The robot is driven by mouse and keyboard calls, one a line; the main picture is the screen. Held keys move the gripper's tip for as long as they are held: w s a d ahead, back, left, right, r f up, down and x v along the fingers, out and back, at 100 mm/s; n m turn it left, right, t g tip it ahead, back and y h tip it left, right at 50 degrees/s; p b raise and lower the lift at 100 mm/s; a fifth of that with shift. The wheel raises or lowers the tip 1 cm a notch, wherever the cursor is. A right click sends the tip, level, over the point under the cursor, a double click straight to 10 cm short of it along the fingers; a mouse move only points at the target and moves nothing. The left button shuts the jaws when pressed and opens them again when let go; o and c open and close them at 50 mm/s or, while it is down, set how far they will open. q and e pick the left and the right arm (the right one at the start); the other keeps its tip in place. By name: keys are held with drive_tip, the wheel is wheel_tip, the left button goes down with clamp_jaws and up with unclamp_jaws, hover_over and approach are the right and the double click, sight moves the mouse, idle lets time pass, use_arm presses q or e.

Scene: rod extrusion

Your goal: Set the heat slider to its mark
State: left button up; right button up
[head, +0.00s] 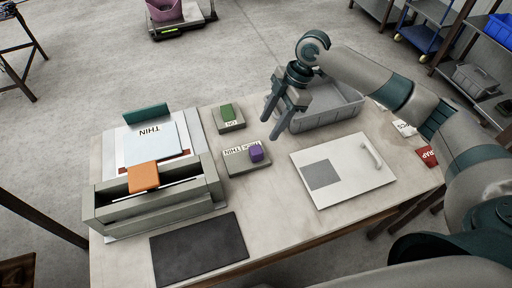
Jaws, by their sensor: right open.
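The heat slider is a small grey box (241,168) with a purple knob (256,154) at its right end. An upside-down label (237,150) on its top carries words that seem to read THIN and THICK, partly beside the knob. My right gripper (273,126) hangs above the table, fingers pointing down, behind and to the right of the slider. It is open and empty, apart from the knob. My left gripper is not in view.
A green switch (226,111) on a grey base stands behind the slider. A grey machine (155,207) with an orange tab (143,176) is at left. A grey bin (335,108) and white board (345,170) are at right. A dark mat (198,250) lies in front.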

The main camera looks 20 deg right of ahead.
sight(256, 149)
drive_tip(key=p+x, duration=0.3)
drive_tip(key=x, duration=0.9)
drive_tip(key=shift+f, duration=0.15)
